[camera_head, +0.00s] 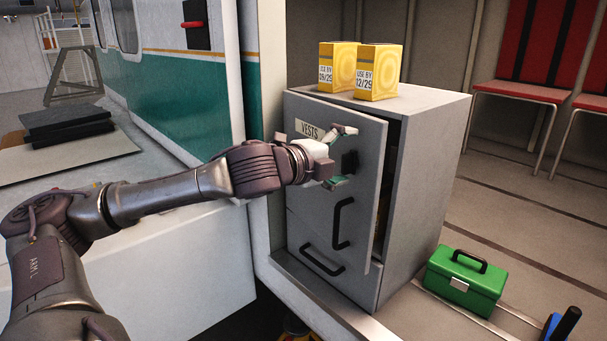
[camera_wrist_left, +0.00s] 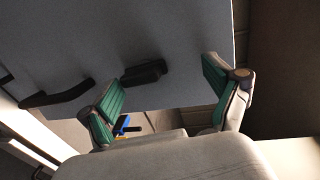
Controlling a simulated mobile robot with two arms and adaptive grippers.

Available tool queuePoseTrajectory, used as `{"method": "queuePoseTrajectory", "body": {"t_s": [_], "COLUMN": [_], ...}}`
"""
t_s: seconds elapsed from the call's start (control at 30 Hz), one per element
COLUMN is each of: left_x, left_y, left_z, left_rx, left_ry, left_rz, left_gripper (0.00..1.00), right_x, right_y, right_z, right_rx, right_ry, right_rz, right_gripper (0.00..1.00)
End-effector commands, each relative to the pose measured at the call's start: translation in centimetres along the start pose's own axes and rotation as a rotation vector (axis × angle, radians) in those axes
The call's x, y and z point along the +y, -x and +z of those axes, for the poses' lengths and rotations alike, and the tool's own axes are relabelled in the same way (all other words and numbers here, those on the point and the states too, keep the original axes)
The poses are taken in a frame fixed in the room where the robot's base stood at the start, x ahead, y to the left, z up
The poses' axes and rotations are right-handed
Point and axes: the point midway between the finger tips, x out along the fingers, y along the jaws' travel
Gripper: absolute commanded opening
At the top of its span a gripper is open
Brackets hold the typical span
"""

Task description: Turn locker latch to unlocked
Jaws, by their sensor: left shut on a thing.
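The grey locker (camera_head: 425,165) has a door (camera_head: 365,130) with a "VESTS" label (camera_head: 309,131), standing slightly ajar at its right edge. The black latch (camera_head: 350,163) is on the upper door, above the curved handle. In the left wrist view the latch (camera_wrist_left: 145,73) shows between the wide-set fingers (camera_wrist_left: 168,90); finger contact is hard to see. The latch's turn position cannot be read clearly. My right gripper is not in view.
Two yellow boxes (camera_head: 338,66) (camera_head: 378,72) stand on the locker. Black handles (camera_head: 342,222) (camera_head: 322,260) stick out below the latch. A green toolbox (camera_head: 465,280) is on the floor at right. Red seats (camera_head: 535,90) line the back wall. A white-green panel (camera_head: 200,85) stands left.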

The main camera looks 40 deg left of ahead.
Motion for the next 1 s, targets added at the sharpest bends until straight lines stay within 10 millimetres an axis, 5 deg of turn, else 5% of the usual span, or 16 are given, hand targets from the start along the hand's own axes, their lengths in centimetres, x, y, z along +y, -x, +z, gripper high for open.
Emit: {"method": "queuePoseTrajectory", "body": {"t_s": [0.03,1.0], "left_x": [-1.1,0.5], "left_y": [0.7,7.2], "left_z": [-0.3,-0.1], "left_rx": [0.009,0.003], "left_ry": [-0.009,-0.006], "left_rz": [-0.031,-0.017], "left_gripper": [0.71,0.71], "right_x": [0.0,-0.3], "right_y": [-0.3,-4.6], "right_z": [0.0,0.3], "right_rx": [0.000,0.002], "right_ry": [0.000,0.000], "right_rz": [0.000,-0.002], "right_gripper": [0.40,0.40]}}
